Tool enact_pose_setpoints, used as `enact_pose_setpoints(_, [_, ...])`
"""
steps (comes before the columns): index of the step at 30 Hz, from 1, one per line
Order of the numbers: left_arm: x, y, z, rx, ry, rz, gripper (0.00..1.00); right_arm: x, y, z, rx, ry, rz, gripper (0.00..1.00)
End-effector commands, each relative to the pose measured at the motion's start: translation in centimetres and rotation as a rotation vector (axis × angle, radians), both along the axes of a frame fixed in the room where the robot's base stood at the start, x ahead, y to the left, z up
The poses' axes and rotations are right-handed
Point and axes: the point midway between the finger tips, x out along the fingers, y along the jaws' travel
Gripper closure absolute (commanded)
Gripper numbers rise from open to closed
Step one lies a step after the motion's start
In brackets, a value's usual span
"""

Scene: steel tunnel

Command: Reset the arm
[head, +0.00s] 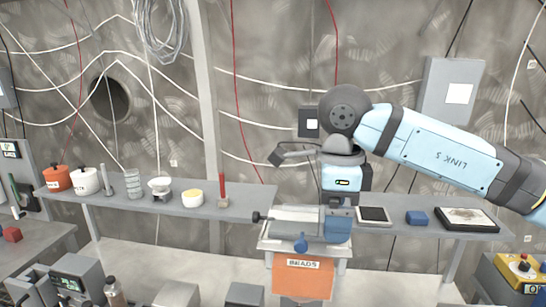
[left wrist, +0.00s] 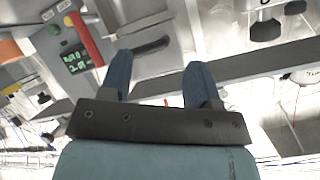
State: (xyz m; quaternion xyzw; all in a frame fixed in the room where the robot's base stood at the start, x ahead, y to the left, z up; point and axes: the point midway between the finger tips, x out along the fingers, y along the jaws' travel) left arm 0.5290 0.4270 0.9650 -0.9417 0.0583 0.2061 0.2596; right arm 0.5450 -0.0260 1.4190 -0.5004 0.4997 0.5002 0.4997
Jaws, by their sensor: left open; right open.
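My right arm comes in from the right in the head view, light blue with dark grey joints. Its wrist points down over the middle of the shelf, and the right gripper (head: 338,222) is low, at the right end of a grey vise (head: 290,222). I cannot tell whether it touches the vise; its fingertips are hard to make out. My left gripper (left wrist: 160,82) shows in the left wrist view with its two blue fingers apart and nothing between them. My left arm is not in the head view.
A tablet (head: 374,215), blue block (head: 417,217) and black tray (head: 467,227) lie right. An orange bin (head: 303,280) is below.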

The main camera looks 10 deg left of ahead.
Motion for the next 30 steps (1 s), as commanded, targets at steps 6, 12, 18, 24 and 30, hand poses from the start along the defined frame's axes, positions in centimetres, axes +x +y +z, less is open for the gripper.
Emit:
enact_pose_setpoints(6, [-9.6, -11.1, -4.9, -0.203, 0.106, -0.026, 0.44, 0.0, 0.0, 0.0, 0.0, 0.0, 0.0, 0.09])
enact_pose_setpoints(12, [-15.7, -17.8, -5.7, -0.343, 0.166, -0.015, 0.44, 0.0, 0.0, 0.0, 0.0, 0.0, 0.0, 0.09])
enact_pose_setpoints(18, [-20.9, -23.0, -5.1, -0.47, 0.214, 0.017, 0.44, -0.1, 0.1, -0.2, 0.005, 0.006, 0.001, 0.09])
enact_pose_setpoints(24, [-20.3, -22.5, -5.2, -0.455, 0.209, 0.01, 0.44, -3.1, 3.7, -4.1, 0.244, 0.209, 0.031, 0.09])
enact_pose_setpoints(30, [-20.3, -22.5, -5.2, -0.454, 0.208, 0.01, 0.44, -6.6, 7.2, -6.7, 0.528, 0.458, 0.01, 0.09])
